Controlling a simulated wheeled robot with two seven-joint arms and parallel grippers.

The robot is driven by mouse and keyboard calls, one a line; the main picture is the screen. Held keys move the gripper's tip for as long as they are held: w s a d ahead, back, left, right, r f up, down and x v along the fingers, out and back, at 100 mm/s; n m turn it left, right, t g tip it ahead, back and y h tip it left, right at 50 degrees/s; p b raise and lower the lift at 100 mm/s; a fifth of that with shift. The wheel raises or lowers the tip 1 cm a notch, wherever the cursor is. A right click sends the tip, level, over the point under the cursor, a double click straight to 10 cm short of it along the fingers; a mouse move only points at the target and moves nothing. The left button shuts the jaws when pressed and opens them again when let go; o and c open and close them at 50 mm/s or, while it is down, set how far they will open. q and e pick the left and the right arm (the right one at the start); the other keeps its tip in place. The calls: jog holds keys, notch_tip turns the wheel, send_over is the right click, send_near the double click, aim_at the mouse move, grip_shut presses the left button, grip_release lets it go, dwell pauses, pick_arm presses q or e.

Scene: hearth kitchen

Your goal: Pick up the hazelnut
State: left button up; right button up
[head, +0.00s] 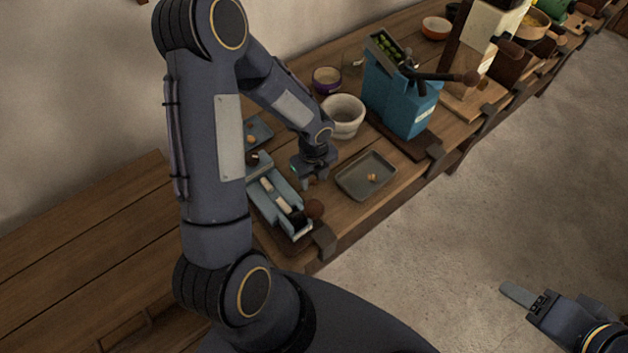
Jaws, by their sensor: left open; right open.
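A small tan nut (372,177), which looks like a hazelnut, lies in a shallow grey tray (345,186) near the front edge of the bench. Another small brownish piece (251,138) lies in a blue-grey tray (262,130) further back, partly hidden by my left arm; I cannot tell what kind of nut it is. My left gripper (309,180) points down just left of the grey tray, apart from the tan nut, open with nothing seen in it. My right gripper (522,296) is open and empty at the lower right, over the floor, far from the bench.
A whitish bowl (343,117), a purple-rimmed cup (326,80) and a blue press (392,95) stand behind the grey tray. The floor at right is clear.

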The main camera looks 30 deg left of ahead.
pick_arm(q)
grip_shut()
dwell(0.5)
